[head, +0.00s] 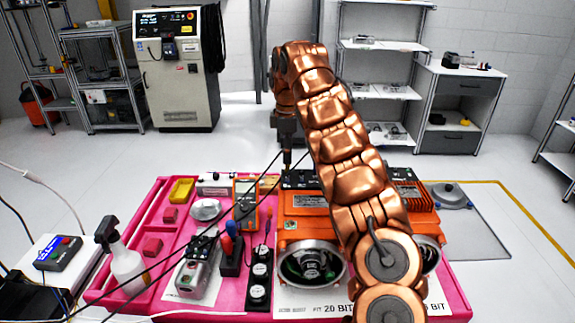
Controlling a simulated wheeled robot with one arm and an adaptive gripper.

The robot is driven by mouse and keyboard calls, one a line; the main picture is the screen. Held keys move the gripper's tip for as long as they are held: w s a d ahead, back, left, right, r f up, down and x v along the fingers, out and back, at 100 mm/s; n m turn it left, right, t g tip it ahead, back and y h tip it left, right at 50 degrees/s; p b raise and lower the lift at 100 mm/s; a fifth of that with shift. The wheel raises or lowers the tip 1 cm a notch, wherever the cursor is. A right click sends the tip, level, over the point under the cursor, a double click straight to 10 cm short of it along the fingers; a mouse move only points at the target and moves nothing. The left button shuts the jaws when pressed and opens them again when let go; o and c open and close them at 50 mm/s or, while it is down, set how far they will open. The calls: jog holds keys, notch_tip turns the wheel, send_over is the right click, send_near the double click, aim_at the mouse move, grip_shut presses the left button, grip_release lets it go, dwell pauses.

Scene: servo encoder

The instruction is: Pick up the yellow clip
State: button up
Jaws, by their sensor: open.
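A small yellow piece (181,189) lies at the back left of the pink table (140,215); it is too small to tell for sure that it is the clip. My copper-coloured arm reaches from the front right up and back over the table. My gripper (288,168) points down above the back of the orange machine (302,228), well to the right of the yellow piece. It is open and looks empty, but its fingertips are small and dark. Any yellow thing behind my arm is hidden.
A multimeter (246,204), a white box (216,183), a grey metal unit (197,266) and a tool holder (231,262) stand on the table. A spray bottle (122,260) stands at the left edge. Dark cables cross the front left. My arm hides part of the machine.

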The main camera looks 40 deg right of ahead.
jog(key=shift+f, duration=1.5)
jog(key=shift+c, duration=0.4)
grip_shut()
